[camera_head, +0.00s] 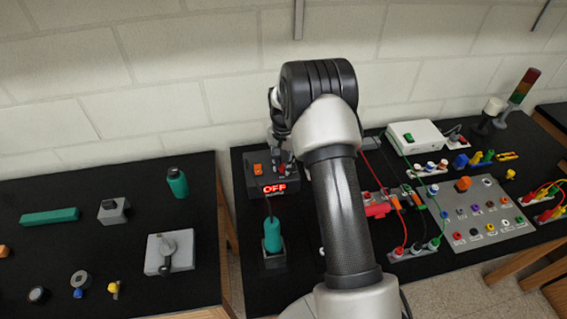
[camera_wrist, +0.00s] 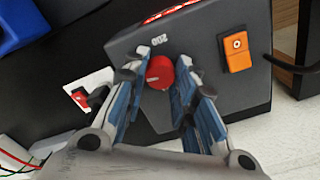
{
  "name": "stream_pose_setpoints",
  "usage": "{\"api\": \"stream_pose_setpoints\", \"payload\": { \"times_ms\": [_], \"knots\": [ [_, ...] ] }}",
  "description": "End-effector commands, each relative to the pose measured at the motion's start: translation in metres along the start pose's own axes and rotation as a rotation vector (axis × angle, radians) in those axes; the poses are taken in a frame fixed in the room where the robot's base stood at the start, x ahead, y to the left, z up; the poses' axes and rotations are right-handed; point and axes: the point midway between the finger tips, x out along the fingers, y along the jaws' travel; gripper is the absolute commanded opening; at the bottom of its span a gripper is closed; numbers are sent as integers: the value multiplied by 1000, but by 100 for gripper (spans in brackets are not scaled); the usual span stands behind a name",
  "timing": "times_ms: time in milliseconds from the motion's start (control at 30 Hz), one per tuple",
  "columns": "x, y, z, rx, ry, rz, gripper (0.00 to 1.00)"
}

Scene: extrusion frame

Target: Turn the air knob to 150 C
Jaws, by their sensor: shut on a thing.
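The dark station box (camera_head: 250,181) stands near the wall behind my arm, with a red lit display (camera_head: 273,188) reading OFF. In the wrist view its red air knob (camera_wrist: 159,73) sits on the grey panel, with a printed "200" beside it. My gripper (camera_wrist: 163,66) has its two blue-padded fingers on either side of the knob and is shut on it. The knob's pointer and the other scale marks are too small or hidden to read. In the head view my arm hides much of the gripper.
An orange switch (camera_wrist: 237,52) is on the same panel, right of the knob. A teal-handled tool (camera_head: 272,236) stands in a holder in front of the box, with a cable. A white box (camera_head: 416,136) and a grey button panel (camera_head: 480,222) are to the right.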

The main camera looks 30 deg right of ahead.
Motion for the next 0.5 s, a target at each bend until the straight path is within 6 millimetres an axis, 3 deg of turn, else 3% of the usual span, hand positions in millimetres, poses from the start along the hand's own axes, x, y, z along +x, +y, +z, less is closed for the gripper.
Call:
{"api": "stream_pose_setpoints", "payload": {
  "times_ms": [100, 133, 433, 500],
  "knots": [
    [0, 0, 0, -1, 0, 0, 1],
    [0, 0, 0, -1, 0, 0, 26],
    [0, 0, 0, -1, 0, 0, 46],
    [0, 0, 0, -1, 0, 0, 46]
  ]
}}
